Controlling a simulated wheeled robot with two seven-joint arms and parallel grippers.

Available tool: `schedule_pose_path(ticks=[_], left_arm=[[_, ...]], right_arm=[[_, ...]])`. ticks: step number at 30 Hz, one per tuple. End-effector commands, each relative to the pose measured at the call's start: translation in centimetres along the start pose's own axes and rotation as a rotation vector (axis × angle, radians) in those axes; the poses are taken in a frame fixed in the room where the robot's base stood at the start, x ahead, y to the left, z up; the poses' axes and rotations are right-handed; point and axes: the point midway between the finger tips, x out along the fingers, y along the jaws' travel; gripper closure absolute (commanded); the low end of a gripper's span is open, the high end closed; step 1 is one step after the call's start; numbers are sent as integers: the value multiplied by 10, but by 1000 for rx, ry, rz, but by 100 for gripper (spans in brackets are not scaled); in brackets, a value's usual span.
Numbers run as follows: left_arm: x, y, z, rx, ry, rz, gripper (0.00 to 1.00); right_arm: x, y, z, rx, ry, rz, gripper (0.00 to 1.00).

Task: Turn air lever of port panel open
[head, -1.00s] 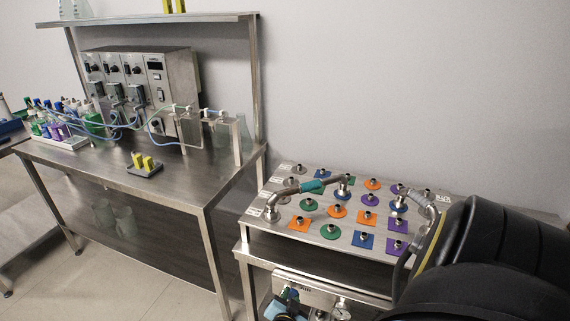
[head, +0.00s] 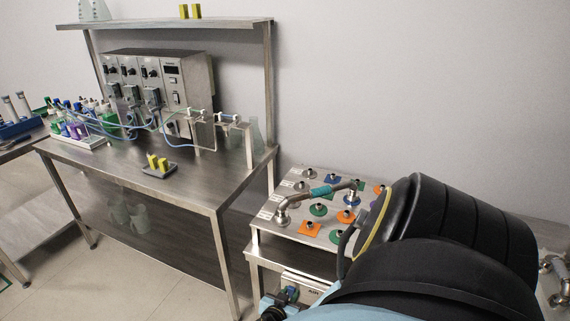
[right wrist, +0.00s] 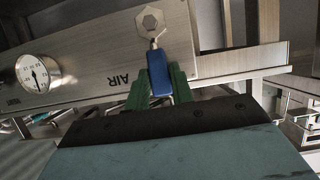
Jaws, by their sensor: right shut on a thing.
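The air lever (right wrist: 158,65) has a blue handle hanging from a hex fitting on the steel port panel (right wrist: 80,75), beside the upside-down word AIR in the right wrist view. The green fingers of my right gripper (right wrist: 162,86) are shut on this blue handle, one on each side. In the head view the panel front (head: 318,284) shows below the bench top, with my right gripper (head: 288,294) at its left end. My right arm hides the rest of the panel. My left gripper is not in view.
A round gauge (right wrist: 33,74) sits on the panel. Above it, a steel top (head: 265,215) carries several coloured ports and a bent pipe (head: 320,191). A steel workbench (head: 200,190) with instruments stands to the left. Floor (head: 130,275) is free in front of it.

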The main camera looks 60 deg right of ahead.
Motion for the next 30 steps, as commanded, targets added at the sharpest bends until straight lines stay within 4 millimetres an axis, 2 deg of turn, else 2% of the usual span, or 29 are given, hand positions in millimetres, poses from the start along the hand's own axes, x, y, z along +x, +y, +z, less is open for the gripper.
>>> schedule_pose_path(ticks=[8, 9, 14, 23, 26, 30], left_arm=[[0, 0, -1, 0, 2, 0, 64], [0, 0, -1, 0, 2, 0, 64], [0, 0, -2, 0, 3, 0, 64], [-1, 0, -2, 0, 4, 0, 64], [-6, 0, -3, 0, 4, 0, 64], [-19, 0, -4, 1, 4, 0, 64]], right_arm=[[-1, -2, 0, -2, -1, -4, 100], [-1, -2, 0, -2, -1, -4, 74], [0, -2, 0, -2, 0, -4, 55], [-2, -1, 0, -2, 0, -2, 55], [-11, -1, -1, -2, -1, -3, 55], [-38, -1, -2, -2, -3, -3, 55]])
